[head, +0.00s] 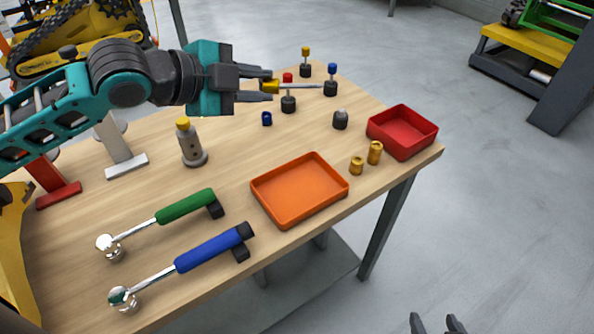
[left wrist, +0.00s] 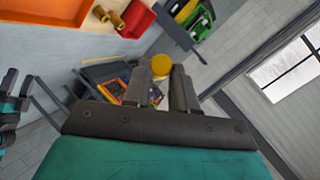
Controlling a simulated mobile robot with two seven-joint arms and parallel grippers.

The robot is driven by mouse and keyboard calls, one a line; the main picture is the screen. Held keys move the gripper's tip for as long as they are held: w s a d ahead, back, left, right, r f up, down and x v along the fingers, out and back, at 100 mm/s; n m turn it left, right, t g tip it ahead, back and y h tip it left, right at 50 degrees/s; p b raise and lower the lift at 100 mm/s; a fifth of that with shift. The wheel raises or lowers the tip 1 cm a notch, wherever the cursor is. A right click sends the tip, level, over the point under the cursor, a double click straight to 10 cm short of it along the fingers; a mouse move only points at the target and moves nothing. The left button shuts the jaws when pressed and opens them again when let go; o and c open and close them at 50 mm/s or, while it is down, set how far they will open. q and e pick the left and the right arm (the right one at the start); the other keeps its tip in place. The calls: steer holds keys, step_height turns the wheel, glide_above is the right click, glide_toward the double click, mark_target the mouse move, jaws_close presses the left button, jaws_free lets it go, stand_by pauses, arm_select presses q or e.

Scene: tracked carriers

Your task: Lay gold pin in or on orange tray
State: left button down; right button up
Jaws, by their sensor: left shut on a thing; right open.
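My left gripper (head: 267,89) is shut on the gold pin (head: 271,86), gripping its yellow-gold head. The pin's thin silver shaft points right, roughly level, above the table. In the left wrist view the round gold head (left wrist: 161,67) shows between the fingertips (left wrist: 166,78). The orange tray (head: 299,191) lies on the table's front part, empty, below and to the right of the gripper. My right gripper (head: 438,325) shows only its dark fingertips at the bottom edge, open and apart from the table.
Small stands with yellow (head: 305,52), red (head: 288,77) and blue (head: 331,68) tops are behind the held pin. A red tray (head: 402,132) and brass cylinders (head: 375,152) lie right of the orange tray. Green-handled (head: 186,206) and blue-handled (head: 213,248) tools lie left.

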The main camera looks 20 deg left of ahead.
arm_select(q)
steer(key=f+b, duration=0.1)
steer(key=f, duration=0.8)
steer(key=f+b, duration=0.1)
steer(key=f, duration=0.9)
steer(key=shift+w+a, duration=0.1)
steer(key=shift+a, duration=0.1)
steer(key=shift+f+b, duration=0.3)
steer(key=shift+f, duration=0.2)
steer(key=c, duration=1)
jaws_free()
steer(key=shift+o, duration=0.5)
steer(key=shift+f, duration=0.1)
